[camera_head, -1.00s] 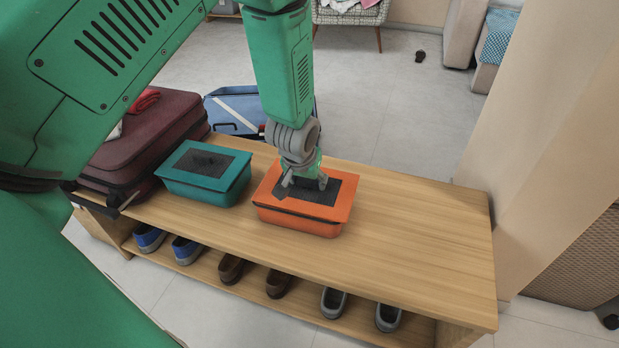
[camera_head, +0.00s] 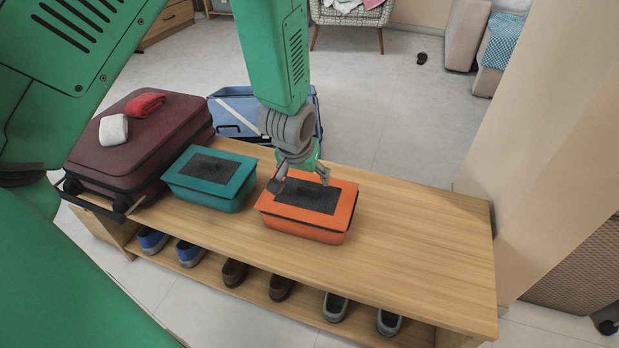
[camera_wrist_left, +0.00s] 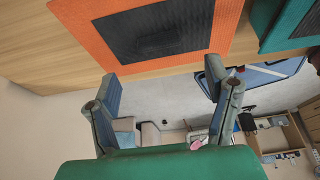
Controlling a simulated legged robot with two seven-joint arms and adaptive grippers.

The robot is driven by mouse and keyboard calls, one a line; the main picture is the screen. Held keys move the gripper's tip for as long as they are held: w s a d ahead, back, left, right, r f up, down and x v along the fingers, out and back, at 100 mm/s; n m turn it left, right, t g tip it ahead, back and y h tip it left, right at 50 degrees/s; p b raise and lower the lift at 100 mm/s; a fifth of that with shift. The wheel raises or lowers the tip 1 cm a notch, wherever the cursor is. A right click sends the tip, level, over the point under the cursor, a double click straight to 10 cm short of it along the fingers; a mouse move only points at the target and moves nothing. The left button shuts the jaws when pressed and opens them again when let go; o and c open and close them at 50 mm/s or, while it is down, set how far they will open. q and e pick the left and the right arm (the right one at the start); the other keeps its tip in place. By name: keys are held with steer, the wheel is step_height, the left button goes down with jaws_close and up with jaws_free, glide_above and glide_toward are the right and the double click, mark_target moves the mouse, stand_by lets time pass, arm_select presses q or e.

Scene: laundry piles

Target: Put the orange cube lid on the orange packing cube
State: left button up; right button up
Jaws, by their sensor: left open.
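The orange cube lid (camera_head: 311,198), with a dark mesh panel, lies on the orange packing cube (camera_head: 300,230) on the wooden bench. It appears to cover the top, close to flat; a dark line shows between lid and body along the front. My left gripper (camera_head: 300,183) is open and empty just above the far part of the lid, apart from it. In the left wrist view the open fingers (camera_wrist_left: 165,85) frame the floor, and the lid (camera_wrist_left: 155,32) shows at the top. My right gripper is not in view.
A teal packing cube (camera_head: 210,178) stands left of the orange one. A maroon suitcase (camera_head: 150,150) with red and white rolled cloths is at the bench's left end. A blue open case (camera_head: 232,108) lies behind. Shoes line the lower shelf. The bench's right side (camera_head: 430,230) is clear.

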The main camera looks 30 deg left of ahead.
arm_select(q)
steer(key=a+p+v, duration=0.1)
steer(key=v, duration=0.4)
steer(key=s+d+f+m+g, duration=0.1)
steer(key=s+d+f+m, duration=0.1)
steer(key=s+f, duration=0.6)
steer(key=s+d+f+m+g+h, duration=0.1)
steer(key=s+f, duration=0.8)
steer(key=s, duration=0.9)
steer(key=shift+d+f+m+g+p, duration=0.3)
steer(key=shift+d+m+g, duration=0.1)
steer(key=shift+g, duration=0.4)
step_height(320, 180, up, 10)
steer(key=p, duration=1)
steer(key=shift+w, duration=0.1)
